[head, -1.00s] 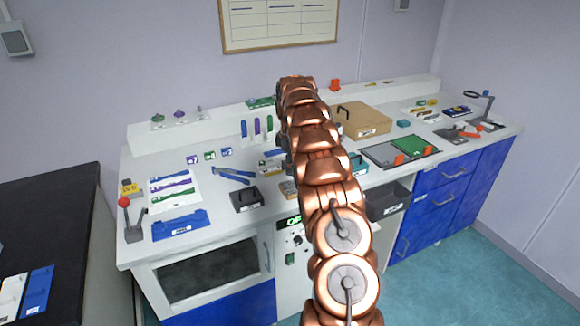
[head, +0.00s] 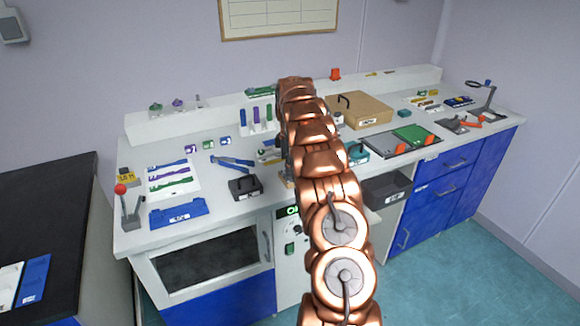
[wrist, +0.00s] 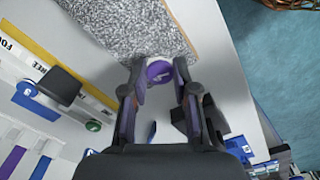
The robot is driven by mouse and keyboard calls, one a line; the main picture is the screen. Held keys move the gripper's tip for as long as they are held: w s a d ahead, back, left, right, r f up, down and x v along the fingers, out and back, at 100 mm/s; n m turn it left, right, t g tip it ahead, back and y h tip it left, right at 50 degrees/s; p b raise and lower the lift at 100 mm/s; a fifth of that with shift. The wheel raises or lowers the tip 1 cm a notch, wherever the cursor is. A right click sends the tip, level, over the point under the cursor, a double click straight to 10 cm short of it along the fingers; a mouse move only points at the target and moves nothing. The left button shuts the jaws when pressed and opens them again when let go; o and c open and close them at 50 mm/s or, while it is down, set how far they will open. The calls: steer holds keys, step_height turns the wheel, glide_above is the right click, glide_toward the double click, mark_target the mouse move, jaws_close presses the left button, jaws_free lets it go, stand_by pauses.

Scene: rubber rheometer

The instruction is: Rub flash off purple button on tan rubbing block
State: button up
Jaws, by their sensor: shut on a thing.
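My gripper (wrist: 160,88) is shut on a purple button (wrist: 160,73) in the wrist view. The button shows between the two fingertips, with a pale rim around part of it. A grey speckled, rough-looking block (wrist: 130,25) lies just beyond the fingertips; I cannot tell whether the button touches it. In the head view my copper arm hides the gripper and the button. A small tan block (head: 287,188) shows only partly beside my arm, near the bench's front edge.
A larger tan box (head: 360,112) with a black handle stands at the back right. A black handled block (head: 245,187), blue tray (head: 178,216) and red-knobbed lever (head: 130,207) stand left. A grey-and-green mat (head: 400,140) lies right. Bare bench shows at front left.

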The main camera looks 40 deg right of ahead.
steer(key=shift+f+b, duration=0.3)
steer(key=shift+f, duration=0.25)
stand_by(1.0)
steer(key=shift+d, duration=0.1)
